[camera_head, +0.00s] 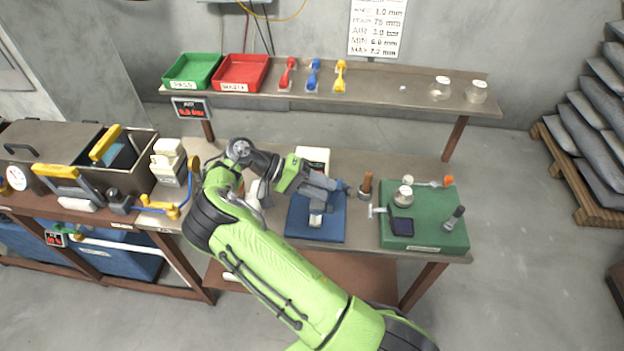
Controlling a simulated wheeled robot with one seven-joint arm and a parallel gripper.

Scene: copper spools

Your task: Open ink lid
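A small dark blue, flat square item (402,227), which looks like an ink pad, lies on the green mat (430,238) at the right of the bench. I cannot tell whether its lid is shut. Behind it on the same mat stands a clear jar with a whitish lid (404,192). My gripper (344,188) is above the blue mat (299,219), left of the green mat and apart from both items. Its fingers point right and are too small to tell open from shut. No held thing is visible.
A dark-handled stamp-like tool (455,216) and an orange-tipped tool (445,181) are on the green mat. A brown-handled tool (366,184) stands between the mats. The raised shelf (420,108) behind bears green (190,72) and red trays (240,74). Bins stand left.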

